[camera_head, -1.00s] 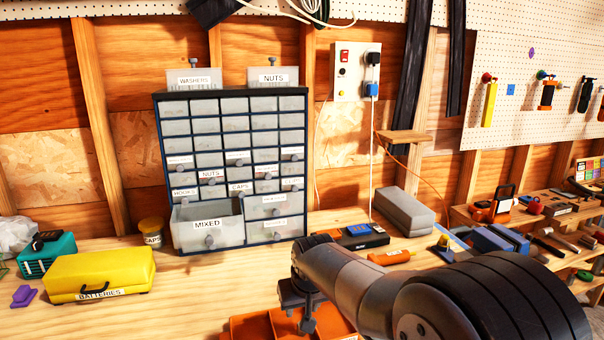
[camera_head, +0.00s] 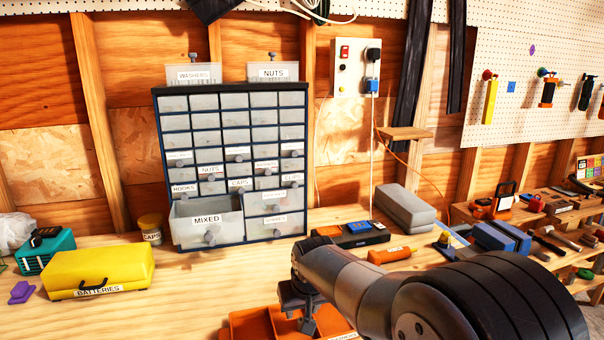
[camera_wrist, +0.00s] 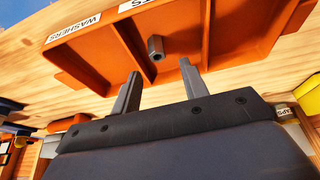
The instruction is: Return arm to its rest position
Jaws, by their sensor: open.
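My gripper (camera_head: 303,322) hangs low over the orange divided tray (camera_head: 243,326) at the bottom of the head view, partly hidden by my own arm. In the wrist view the two fingers of my gripper (camera_wrist: 158,80) are apart with nothing between them. A small grey metal nut or spacer (camera_wrist: 156,47) lies in a compartment of the orange tray, beyond the fingertips. The tray also shows in the wrist view (camera_wrist: 95,62), with a WASHERS label on its rim. My arm reaches in from the lower right and is bent, with the gripper down.
A drawer cabinet (camera_head: 162,150) stands at the back, its MIXED drawer (camera_head: 207,222) pulled out. A yellow batteries case (camera_head: 100,268) and teal box (camera_head: 45,252) sit left. An orange tool (camera_head: 388,255), grey case (camera_head: 405,207) and blue blocks (camera_head: 500,238) lie near my arm.

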